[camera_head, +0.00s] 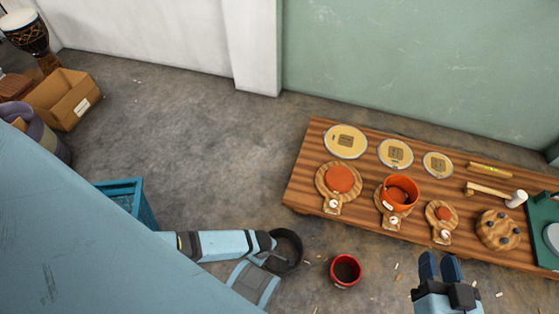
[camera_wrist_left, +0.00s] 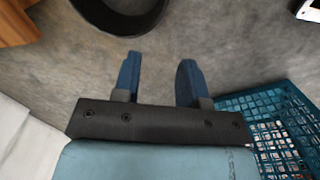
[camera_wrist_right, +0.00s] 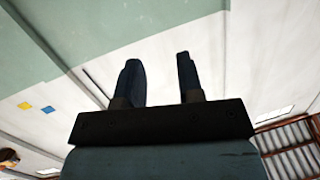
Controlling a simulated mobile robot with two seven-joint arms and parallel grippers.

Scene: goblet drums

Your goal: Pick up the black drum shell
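The black drum shell (camera_head: 297,247) stands on the concrete floor in front of the bench, just past the end of my left arm in the head view. Part of it is hidden by the arm. In the left wrist view its dark rim (camera_wrist_left: 125,29) is cut off by the top edge, beyond the fingertips. My left gripper (camera_wrist_left: 158,62) is open and empty, apart from the shell. My right gripper (camera_head: 440,263) is open and empty in front of the bench; its wrist view (camera_wrist_right: 157,62) shows only walls and roofing behind the fingers.
A red drum shell (camera_head: 345,270) stands right of the black one. The wooden bench (camera_head: 300,190) holds an orange shell (camera_head: 400,190), round skins, wooden discs and a mallet (camera_head: 516,199). A teal crate (camera_head: 142,208) is left of my left arm. Open floor lies behind.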

